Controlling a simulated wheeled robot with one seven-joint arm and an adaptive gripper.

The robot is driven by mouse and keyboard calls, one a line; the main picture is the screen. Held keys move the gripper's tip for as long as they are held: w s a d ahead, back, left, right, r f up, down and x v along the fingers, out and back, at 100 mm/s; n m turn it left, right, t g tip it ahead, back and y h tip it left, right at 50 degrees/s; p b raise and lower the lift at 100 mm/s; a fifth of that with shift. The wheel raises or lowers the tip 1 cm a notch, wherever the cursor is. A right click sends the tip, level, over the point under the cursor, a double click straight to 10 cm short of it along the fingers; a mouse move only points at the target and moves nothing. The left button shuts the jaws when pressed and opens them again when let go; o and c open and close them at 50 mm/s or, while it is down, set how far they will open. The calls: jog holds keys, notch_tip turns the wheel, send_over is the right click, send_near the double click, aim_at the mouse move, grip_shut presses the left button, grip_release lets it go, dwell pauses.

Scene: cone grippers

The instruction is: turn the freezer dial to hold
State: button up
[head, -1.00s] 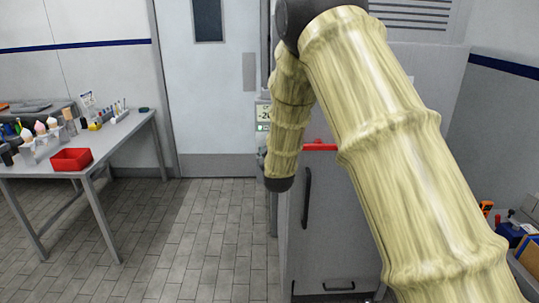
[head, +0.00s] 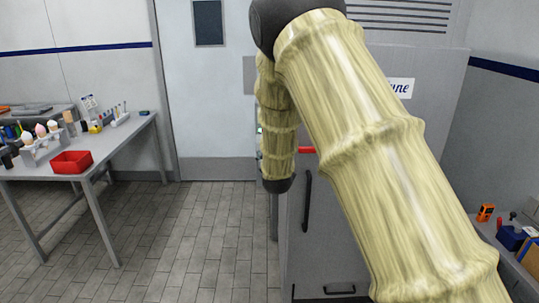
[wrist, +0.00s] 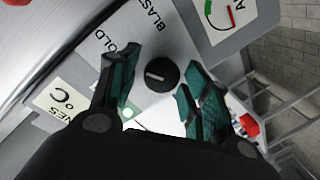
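The freezer dial (wrist: 162,75) is a round black knob with a white pointer mark, on a grey panel (wrist: 160,108) in the wrist view. The mark points to the picture's left. A label reading "OLD", its start hidden, and a "BLAST" label are printed above and to the left of the knob. My gripper (wrist: 159,73) is open, with its teal-padded fingers on either side of the dial; I cannot tell whether they touch it. In the head view my arm hides the gripper and dial. The grey freezer (head: 330,225) stands behind my arm.
In the head view, a table (head: 95,180) with a red bin (head: 72,162) stands at left. Tools lie on a bench at right. The floor between is clear.

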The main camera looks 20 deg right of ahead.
jog(key=shift+s, duration=0.1)
jog(key=v, duration=1.1)
jog(key=shift+s, duration=0.4)
jog(key=shift+a+f, duration=0.15)
jog(key=s+f+m+g+y, duration=0.1)
jog(key=s+f+g, duration=0.2)
jog(key=s+f, duration=0.55)
jog(key=s+f+m+g, duration=0.15)
jog(key=s+f, duration=0.25)
jog(key=f, duration=0.9)
jog(key=s+f+g+y, duration=0.1)
jog(key=s+f+g, duration=0.2)
jog(key=s+f, duration=0.5)
jog(key=s+f+m+g, duration=0.1)
jog(key=s+f+g, duration=0.1)
jog(key=s+f, duration=0.4)
jog(key=s+a+f+m+g, duration=0.1)
jog(key=s+f+g, duration=0.2)
jog(key=s, duration=1.2)
jog(key=s+a+f+m+g+y, duration=0.1)
jog(key=s+f+g, duration=0.2)
jog(key=s+f, duration=0.6)
jog(key=shift+s+f, duration=0.2)
jog(key=shift+s, duration=0.45)
jog(key=shift+g, duration=0.25)
